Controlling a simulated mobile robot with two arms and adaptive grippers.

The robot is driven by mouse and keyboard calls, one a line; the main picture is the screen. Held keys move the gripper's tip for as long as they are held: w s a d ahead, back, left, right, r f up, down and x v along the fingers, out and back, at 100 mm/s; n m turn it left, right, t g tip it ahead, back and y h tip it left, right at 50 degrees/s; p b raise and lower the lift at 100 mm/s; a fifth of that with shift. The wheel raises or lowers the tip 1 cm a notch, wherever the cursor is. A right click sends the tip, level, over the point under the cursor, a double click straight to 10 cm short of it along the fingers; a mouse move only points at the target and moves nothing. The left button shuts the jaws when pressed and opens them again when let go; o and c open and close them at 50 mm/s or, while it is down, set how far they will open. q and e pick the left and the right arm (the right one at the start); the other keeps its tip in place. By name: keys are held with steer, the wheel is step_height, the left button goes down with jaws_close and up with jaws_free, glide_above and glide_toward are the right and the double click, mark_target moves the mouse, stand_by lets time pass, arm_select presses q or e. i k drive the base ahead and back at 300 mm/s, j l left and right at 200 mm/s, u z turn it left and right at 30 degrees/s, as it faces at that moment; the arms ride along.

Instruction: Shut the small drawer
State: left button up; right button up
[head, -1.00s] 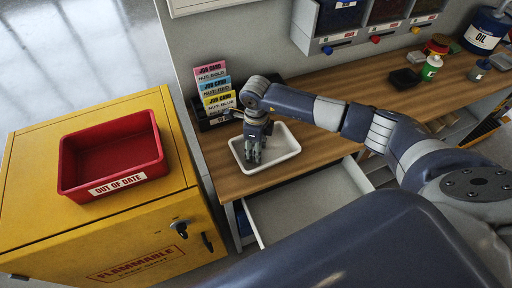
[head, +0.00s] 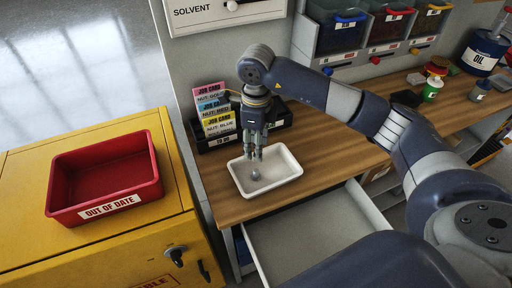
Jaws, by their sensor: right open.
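A grey drawer (head: 300,246) under the wooden bench stands pulled out, and its visible inside looks empty. My right arm and dark body cover its right and near parts. My right gripper (head: 253,156) points down, open, over the white tray (head: 288,176) on the bench, behind the drawer. A small grey round thing (head: 255,175) lies in the tray just below the fingers, apart from them. My left gripper is not in view.
Job cards (head: 215,115) stand in a black holder behind the tray. A yellow cabinet (head: 110,247) with a red bin (head: 105,175) is on the left. Coloured-latch bins (head: 337,35) and an oil drum (head: 485,52) are at the back right.

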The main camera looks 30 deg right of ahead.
mark_target(283, 245)
steer(key=k+j, duration=0.3)
steer(key=k, duration=0.15)
steer(key=k+j, duration=0.3)
steer(key=k, duration=0.15)
steer(key=k+j, duration=0.3)
steer(key=k, duration=0.15)
